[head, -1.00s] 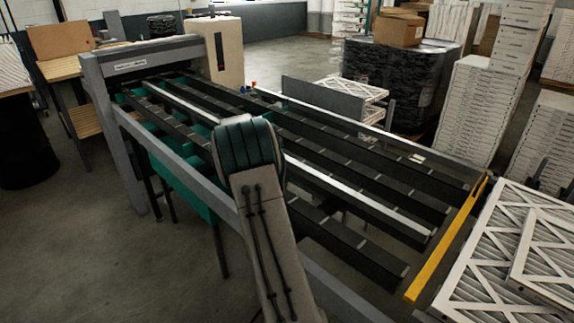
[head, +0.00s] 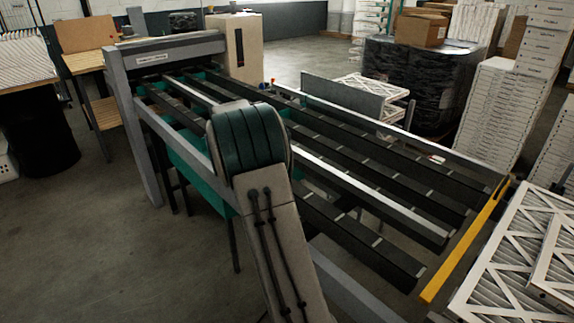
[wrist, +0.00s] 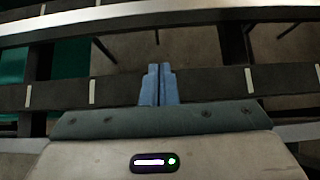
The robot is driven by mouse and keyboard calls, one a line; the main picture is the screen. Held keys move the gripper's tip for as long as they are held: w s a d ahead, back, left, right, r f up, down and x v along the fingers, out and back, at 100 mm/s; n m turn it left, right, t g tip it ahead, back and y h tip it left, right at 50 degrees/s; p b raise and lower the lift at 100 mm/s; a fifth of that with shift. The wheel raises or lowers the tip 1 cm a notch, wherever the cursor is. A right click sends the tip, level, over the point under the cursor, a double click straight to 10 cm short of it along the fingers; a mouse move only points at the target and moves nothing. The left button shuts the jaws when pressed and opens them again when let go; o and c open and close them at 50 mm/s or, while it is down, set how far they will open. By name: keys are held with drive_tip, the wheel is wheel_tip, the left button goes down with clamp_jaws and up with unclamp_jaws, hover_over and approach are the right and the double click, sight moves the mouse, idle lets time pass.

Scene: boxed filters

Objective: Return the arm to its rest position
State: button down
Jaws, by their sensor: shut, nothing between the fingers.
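My gripper (wrist: 159,86) shows in the wrist view with its two blue fingers together and nothing between them. It is over the dark rails of the conveyor (wrist: 210,88). In the head view my arm rises from the bottom middle and bends at a dark green joint in front of the conveyor (head: 375,205). The gripper itself is hidden behind my arm in the head view.
White framed filters (head: 520,255) lie stacked at the right, close to the yellow end bar (head: 466,240). Tall stacks of white boxes (head: 497,115) and a black-wrapped pallet (head: 415,85) stand behind. Open floor (head: 90,245) lies at the left.

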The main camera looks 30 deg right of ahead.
drive_tip(key=s+a+r+m+y, duration=0.3)
drive_tip(key=s+a+m, duration=0.2)
drive_tip(key=s+a, duration=0.35)
drive_tip(key=s+a+r+m+y, duration=0.25)
drive_tip(key=s+a+m, duration=0.4)
drive_tip(key=s, duration=0.35)
drive_tip(key=s+a+f+m+y, duration=0.1)
drive_tip(key=s+a+m, duration=0.3)
drive_tip(key=s, duration=0.4)
drive_tip(key=s+a+f+m+t+y, duration=0.1)
drive_tip(key=s+a+f+m+y, duration=0.1)
drive_tip(key=s+a, duration=0.5)
drive_tip(key=shift+s+f+m+y, duration=0.25)
drive_tip(key=shift+s+m+y, duration=0.3)
drive_tip(key=shift+m, duration=0.6)
